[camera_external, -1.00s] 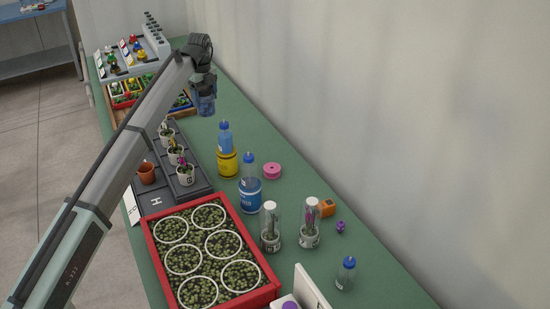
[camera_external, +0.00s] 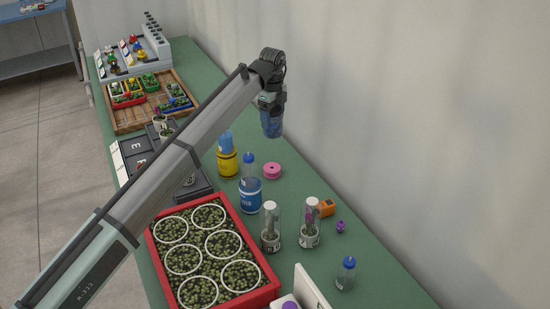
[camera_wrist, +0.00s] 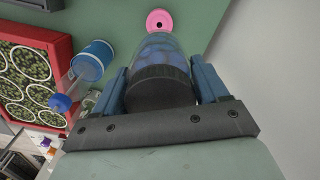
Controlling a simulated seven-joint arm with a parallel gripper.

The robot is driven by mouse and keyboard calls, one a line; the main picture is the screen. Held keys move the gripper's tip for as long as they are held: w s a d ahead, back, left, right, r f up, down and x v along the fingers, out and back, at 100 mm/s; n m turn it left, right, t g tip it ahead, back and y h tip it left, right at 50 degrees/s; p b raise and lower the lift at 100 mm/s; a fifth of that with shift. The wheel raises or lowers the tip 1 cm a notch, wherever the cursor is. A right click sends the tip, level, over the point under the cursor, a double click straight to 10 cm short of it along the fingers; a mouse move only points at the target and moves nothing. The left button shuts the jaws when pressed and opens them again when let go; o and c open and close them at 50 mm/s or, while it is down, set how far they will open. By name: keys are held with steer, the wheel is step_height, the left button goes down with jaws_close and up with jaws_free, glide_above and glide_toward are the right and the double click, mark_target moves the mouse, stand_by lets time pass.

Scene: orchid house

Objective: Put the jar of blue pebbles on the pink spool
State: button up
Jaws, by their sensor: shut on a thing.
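My gripper (camera_external: 271,104) is shut on the jar of blue pebbles (camera_external: 272,124) and holds it in the air above the green bench. In the wrist view the jar (camera_wrist: 161,62) sits between the two blue fingers, its dark lid toward the camera. The pink spool (camera_external: 272,170) lies on the bench, below the jar in the outside picture and apart from it. It also shows in the wrist view (camera_wrist: 160,19), just beyond the jar's far end. The spool has a dark centre hole, and nothing is on it.
A red tray of seedlings (camera_external: 272,290) lies in front. The bench right of the spool is narrow, beside the wall.

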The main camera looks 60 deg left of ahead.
glide_above(272, 168)
step_height(272, 168, down, 14)
steer(key=shift+a+f, duration=0.1)
steer(key=shift+f, duration=0.15)
stand_by(0.5)
steer(key=shift+f, duration=0.15)
steer(key=o, duration=1.4)
step_height(272, 168, up, 12)
steer(key=shift+r, duration=0.15)
steer(key=shift+a, duration=0.1)
